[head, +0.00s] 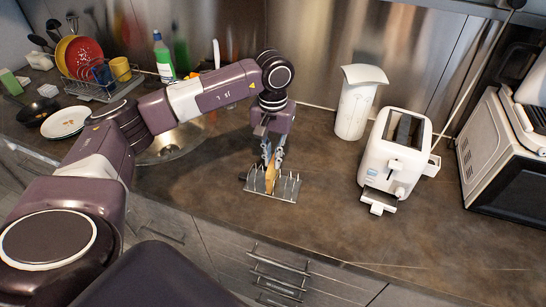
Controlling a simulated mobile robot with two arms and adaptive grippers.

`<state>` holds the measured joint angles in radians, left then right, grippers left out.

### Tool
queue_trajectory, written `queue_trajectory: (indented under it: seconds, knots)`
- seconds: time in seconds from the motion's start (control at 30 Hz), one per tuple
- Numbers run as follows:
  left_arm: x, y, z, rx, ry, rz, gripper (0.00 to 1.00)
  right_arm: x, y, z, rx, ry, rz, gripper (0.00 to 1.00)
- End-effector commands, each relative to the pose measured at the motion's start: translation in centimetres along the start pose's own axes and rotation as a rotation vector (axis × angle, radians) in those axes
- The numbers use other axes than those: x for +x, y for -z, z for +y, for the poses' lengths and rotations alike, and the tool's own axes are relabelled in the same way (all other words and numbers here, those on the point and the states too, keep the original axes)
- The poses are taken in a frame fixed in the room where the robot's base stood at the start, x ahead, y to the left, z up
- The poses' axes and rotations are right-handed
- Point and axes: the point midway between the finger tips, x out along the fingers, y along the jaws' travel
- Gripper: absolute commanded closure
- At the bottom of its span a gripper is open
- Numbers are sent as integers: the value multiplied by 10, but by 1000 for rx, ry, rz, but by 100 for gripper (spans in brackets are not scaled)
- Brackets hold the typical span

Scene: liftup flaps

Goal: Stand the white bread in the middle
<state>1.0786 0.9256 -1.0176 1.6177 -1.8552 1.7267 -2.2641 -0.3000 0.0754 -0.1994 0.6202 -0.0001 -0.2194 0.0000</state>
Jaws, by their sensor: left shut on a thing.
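A slice of white bread (270,178) stands upright in the middle of a small metal rack (287,190) on the counter. It shows edge-on, with a tan crust. My left gripper (272,157) is directly above the rack, pointing down, and is shut on the upper part of the bread. The bread's lower end is between the rack's wires; whether it touches the rack's base I cannot tell. My right gripper is not in view.
A white toaster (395,150) and a white pitcher (357,103) stand to the right. A sink (172,145), a plate (66,122) and a dish rack (100,85) are at the left. The counter in front of the toaster is clear.

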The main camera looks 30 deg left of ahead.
Motion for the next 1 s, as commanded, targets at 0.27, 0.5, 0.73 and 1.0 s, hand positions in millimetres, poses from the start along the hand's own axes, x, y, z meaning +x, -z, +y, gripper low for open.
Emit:
queue_trajectory:
  seconds: [0.27,0.5,0.73,1.0]
  knots:
    - [0,0,0,0,0,0,70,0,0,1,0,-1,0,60]
    - [-2,0,0,0,0,1,70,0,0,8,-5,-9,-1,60]
    - [-32,1,0,0,-2,4,70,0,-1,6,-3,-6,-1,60]
    - [-90,1,0,0,-2,4,70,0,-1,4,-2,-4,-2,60]
